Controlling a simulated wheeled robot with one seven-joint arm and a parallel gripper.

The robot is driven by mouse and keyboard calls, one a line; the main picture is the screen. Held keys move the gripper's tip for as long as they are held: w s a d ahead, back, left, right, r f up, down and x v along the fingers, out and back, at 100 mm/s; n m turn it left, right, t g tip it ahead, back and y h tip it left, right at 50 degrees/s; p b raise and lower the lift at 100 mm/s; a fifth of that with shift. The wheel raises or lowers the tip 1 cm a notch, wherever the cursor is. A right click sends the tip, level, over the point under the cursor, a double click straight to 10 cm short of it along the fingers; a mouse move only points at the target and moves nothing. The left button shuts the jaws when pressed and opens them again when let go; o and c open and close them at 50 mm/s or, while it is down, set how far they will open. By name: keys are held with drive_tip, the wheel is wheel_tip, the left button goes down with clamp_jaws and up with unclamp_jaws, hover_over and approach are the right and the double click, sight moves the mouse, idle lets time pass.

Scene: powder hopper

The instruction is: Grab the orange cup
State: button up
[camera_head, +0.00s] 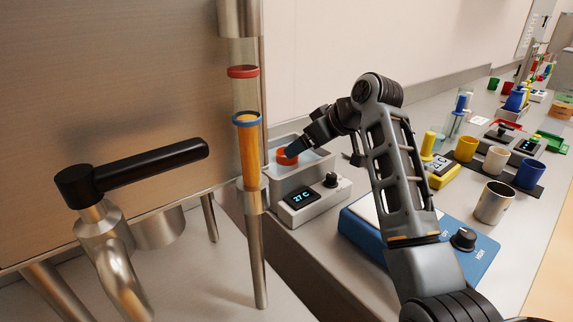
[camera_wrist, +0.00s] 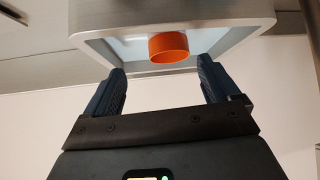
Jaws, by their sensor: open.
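The orange cup (camera_head: 287,156) sits in the water of a grey bath (camera_head: 315,184) with a display reading 27 °C. In the wrist view the cup (camera_wrist: 168,47) shows beyond the fingertips, between the two fingers and near the bath's edge. My gripper (camera_head: 290,152) is at the bath, right by the cup in the head view, and partly covers it. In the wrist view my gripper (camera_wrist: 165,80) has its two dark blue fingers spread apart with nothing between them. Whether a finger touches the cup cannot be told.
A clear tube with orange powder (camera_head: 249,155) stands left of the bath. A black-handled lever (camera_head: 140,170) is at the front left. A blue device (camera_head: 470,258) lies under my arm. Yellow (camera_head: 466,149), beige and blue cups and a metal cup (camera_head: 494,203) stand to the right.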

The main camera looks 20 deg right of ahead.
sight(287, 164)
drive_tip(key=shift+a+f+n+g+y, duration=0.4)
drive_tip(key=shift+a+f+n+y, duration=0.25)
drive_tip(key=shift+a+f, duration=0.3)
drive_tip(key=x, duration=0.3)
drive_tip(key=p+x, duration=0.1)
drive_tip(key=shift+w+d+f, duration=0.15)
drive_tip(key=shift+w+d, duration=0.1)
drive_tip(key=shift+w, duration=0.35)
drive_tip(key=shift+w+a+f, duration=0.2)
drive_tip(key=shift+w+f, duration=0.15)
drive_tip(key=shift+f, duration=0.15)
drive_tip(key=shift+c, duration=0.3)
drive_tip(key=c, duration=1)
drive_tip(key=shift+c, duration=0.2)
drive_tip(key=shift+r, duration=0.2)
